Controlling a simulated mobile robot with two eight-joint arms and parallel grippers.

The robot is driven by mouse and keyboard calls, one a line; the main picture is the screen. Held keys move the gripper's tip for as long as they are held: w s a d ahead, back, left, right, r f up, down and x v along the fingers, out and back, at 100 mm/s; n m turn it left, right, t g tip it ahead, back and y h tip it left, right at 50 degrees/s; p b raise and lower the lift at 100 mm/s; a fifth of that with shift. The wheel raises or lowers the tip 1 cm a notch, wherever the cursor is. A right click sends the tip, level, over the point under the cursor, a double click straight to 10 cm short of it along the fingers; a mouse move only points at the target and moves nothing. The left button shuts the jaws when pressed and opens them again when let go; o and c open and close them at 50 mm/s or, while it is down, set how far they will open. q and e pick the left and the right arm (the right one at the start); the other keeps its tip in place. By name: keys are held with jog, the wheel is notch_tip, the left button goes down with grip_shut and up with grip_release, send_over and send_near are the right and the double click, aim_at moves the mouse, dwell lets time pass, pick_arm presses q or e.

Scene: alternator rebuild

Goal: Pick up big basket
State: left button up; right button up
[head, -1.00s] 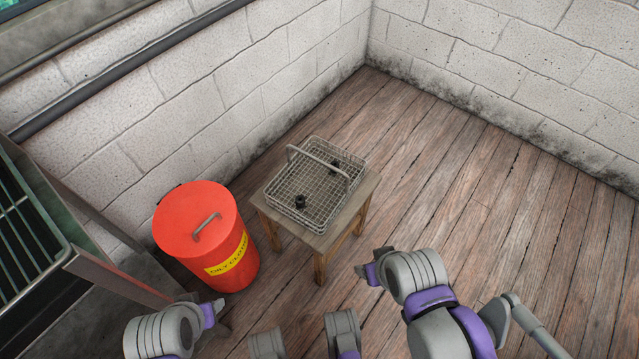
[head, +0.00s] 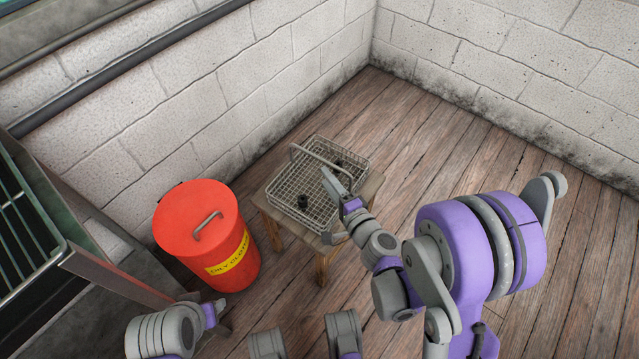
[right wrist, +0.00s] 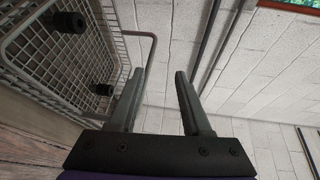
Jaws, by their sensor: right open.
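The big basket is a grey wire-mesh basket (head: 285,190) with a raised arched handle (head: 318,158). It sits on a small wooden stool (head: 371,189) and holds dark cylindrical parts.
A red bin (head: 195,225) with a lid handle and yellow label stands left of the stool. A metal rack (head: 35,235) is at the far left. Block walls (head: 200,90) close off the back and right. The wooden floor (head: 430,150) right of the stool is clear.

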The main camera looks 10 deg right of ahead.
aim_at(318, 157)
jog(key=w+m+p, duration=0.1)
jog(key=w+f+p, duration=0.1)
jog(key=w, duration=0.1)
jog(key=w+d+f+m+h+p, duration=0.1)
jog(key=w, duration=0.1)
jog(key=shift+w+f+m+t, duration=0.1)
jog(key=shift+f+m+t, duration=0.2)
jog(key=shift+t, duration=0.1)
jog(key=x, duration=0.6)
jog(key=shift+a+f, duration=0.1)
jog(key=shift+f, duration=0.1)
grip_shut()
jog(key=shift+r, duration=0.1)
dwell(0.9)
